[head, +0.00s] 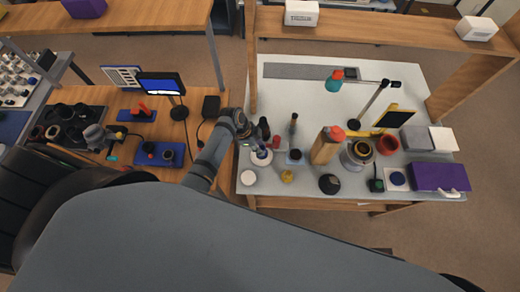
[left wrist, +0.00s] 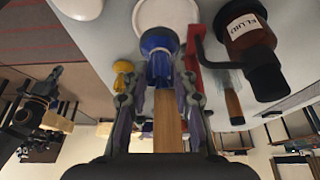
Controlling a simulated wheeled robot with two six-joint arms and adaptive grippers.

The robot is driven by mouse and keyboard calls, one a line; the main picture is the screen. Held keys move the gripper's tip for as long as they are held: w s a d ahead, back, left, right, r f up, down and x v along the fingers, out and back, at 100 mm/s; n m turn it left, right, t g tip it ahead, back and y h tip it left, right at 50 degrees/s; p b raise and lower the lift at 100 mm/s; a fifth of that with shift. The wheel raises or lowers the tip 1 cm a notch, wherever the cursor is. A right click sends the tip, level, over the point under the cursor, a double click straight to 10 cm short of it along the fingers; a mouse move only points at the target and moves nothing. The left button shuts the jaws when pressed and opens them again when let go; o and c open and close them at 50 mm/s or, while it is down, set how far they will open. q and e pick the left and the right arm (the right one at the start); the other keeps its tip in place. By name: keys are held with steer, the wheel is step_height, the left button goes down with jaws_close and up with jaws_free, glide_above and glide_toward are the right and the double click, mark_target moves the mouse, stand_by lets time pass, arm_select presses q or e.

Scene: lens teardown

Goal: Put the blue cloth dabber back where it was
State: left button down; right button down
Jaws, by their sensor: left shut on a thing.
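My left gripper (head: 258,146) is over the left end of the white table. In the left wrist view its fingers (left wrist: 165,105) are shut on the wooden handle of the blue cloth dabber (left wrist: 160,45). The dabber's rounded blue head points away from the gripper, towards the tabletop. A white round dish (left wrist: 166,14) lies just beyond the head; I cannot tell whether they touch. In the head view the dabber (head: 261,154) shows small and partly hidden by the gripper, with white around it. My right gripper is not in view.
A dark bottle labelled FLUID (left wrist: 245,28) and a brush (left wrist: 234,100) stand close beside the dabber. A yellow object (head: 287,176) and a white round piece (head: 248,177) are near the front edge.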

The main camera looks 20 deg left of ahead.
arm_select(q)
steer(key=shift+w+f+b, duration=0.25)
steer(key=shift+f+b, duration=0.05)
steer(key=shift+f, duration=0.25)
steer(key=f+b, duration=0.3)
steer(key=shift+w+a+f+b, duration=0.1)
steer(key=shift+w+f+b, duration=0.1)
steer(key=shift+f+b, duration=0.2)
steer(key=shift+r+p, duration=0.25)
steer(key=shift+p, duration=0.05)
steer(key=c, duration=1.4)
jaws_free()
steer(key=shift+f, duration=0.1)
steer(key=shift+o, duration=0.2)
steer(key=b+v, duration=0.1)
steer(key=v, duration=1.1)
